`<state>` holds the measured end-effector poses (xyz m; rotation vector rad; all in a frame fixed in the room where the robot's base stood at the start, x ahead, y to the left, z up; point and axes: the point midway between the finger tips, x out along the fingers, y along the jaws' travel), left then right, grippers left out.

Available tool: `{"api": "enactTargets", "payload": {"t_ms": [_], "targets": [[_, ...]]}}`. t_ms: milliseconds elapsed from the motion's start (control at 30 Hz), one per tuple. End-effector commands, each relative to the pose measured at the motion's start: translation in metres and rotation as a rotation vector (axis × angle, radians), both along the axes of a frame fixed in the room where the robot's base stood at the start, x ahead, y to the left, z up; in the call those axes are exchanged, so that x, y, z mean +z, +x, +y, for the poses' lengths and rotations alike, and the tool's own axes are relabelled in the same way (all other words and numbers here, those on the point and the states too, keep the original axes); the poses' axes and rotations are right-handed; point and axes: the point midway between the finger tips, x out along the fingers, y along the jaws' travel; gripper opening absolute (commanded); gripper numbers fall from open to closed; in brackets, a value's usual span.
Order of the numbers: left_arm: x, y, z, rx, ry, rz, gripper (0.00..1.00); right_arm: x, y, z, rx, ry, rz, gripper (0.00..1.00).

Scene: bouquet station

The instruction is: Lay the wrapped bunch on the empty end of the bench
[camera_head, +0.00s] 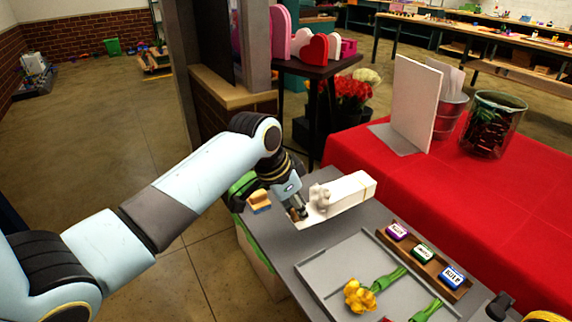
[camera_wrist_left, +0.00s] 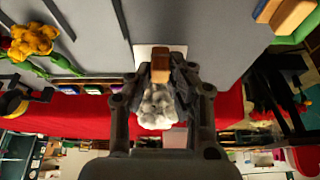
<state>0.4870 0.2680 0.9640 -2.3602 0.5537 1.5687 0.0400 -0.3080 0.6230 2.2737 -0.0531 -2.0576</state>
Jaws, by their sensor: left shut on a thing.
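The wrapped bunch (camera_head: 350,190) is a long white wrap with pale grey-white blooms at its side, above the far part of the grey bench (camera_head: 278,228). My left gripper (camera_head: 299,212) is shut on it at a brown, block-like part. In the left wrist view, that brown part is between the fingers of my left gripper (camera_wrist_left: 160,68), with the white blooms (camera_wrist_left: 157,108) just below it. Part of the white wrap (camera_wrist_left: 145,52) shows behind. I cannot tell whether the bunch touches the bench.
A grey tray (camera_head: 318,270) holds a yellow flower (camera_head: 359,296) and green stems. A wooden rack with several labelled blocks (camera_head: 423,252) lies beside it. A wood-coloured block (camera_head: 260,198) sits at the bench's left edge. A red-covered table (camera_head: 500,205) stands behind.

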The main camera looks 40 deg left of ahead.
Motion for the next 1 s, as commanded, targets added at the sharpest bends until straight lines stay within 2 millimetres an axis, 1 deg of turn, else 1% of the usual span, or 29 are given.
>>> {"api": "enactTargets", "payload": {"t_ms": [33,100,200,333,467,667,800,1000], "targets": [[0.012,0.003,0.008,0.01,0.003,0.003,0.0,0.024,0.0,-0.001,0.001,-0.001,0.001,0.53],[0.011,0.005,0.018,0.024,0.004,0.003,0.0,0.036,-0.001,-0.002,0.001,-0.002,0.002,0.53],[0.01,0.008,0.028,0.039,0.006,0.002,0.0,0.047,-0.001,-0.003,0.001,-0.003,0.002,0.53],[0.007,0.009,0.035,0.051,0.008,0.0,0.0,0.053,-0.001,-0.002,0.001,-0.003,0.001,0.53],[0.002,0.009,0.037,0.053,0.007,-0.001,0.0,0.05,-0.001,-0.002,0.001,-0.002,0.001,0.53],[-0.011,0.009,0.036,0.052,0.008,-0.001,0.0,0.035,-0.001,0.002,-0.001,0.003,0.001,0.53],[-0.025,0.009,0.036,0.052,0.008,-0.001,0.0,0.021,0.0,0.006,-0.002,0.007,0.0,0.53],[-0.046,0.009,0.036,0.051,0.009,0.0,0.0,-0.002,0.0,0.007,-0.002,0.008,0.001,0.53]]}}
